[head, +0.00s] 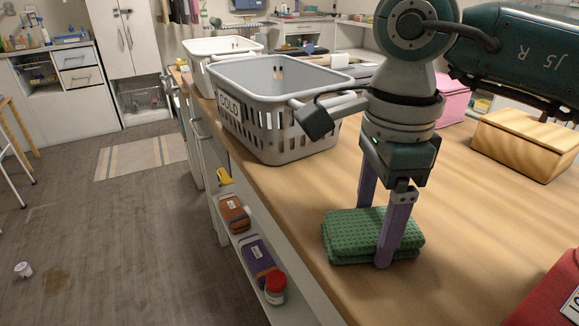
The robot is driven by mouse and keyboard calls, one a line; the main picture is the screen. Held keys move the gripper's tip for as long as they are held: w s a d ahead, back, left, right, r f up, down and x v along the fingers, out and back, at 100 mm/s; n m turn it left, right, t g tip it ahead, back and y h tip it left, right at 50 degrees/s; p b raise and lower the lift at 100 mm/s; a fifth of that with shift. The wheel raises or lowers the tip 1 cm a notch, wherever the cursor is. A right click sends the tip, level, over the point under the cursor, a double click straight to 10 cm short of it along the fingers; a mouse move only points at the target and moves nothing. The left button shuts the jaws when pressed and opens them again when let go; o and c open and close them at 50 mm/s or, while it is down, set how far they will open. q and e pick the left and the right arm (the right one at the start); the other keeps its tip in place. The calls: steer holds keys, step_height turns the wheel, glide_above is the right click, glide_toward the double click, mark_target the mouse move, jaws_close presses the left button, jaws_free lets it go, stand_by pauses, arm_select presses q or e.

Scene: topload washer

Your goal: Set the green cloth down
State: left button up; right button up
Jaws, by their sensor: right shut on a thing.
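The green cloth (345,238) is a folded, waffle-textured bundle at the wooden counter (460,235), right of its front edge. It looks flat and level, on the counter top or very close to it. My right gripper (379,238) points down from above, its two purple-grey fingers shut on the green cloth. The near finger reaches down the cloth's front side; the far finger's tip is hidden behind the cloth. My left gripper is not in view.
A grey basket labelled COLD (275,148) stands behind the cloth, with a white basket (198,48) beyond. A wooden box (525,145) and pink basket (453,103) stand right. Red fabric (545,300) lies at lower right. Counter around the cloth is bare.

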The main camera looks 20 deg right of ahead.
mark_target(375, 221)
steer(key=o, duration=0.7)
steer(key=shift+f, duration=0.2)
steer(key=o, duration=0.4)
steer(key=shift+r, duration=0.1)
step_height(375, 221, up, 12)
steer(key=shift+r, duration=0.15)
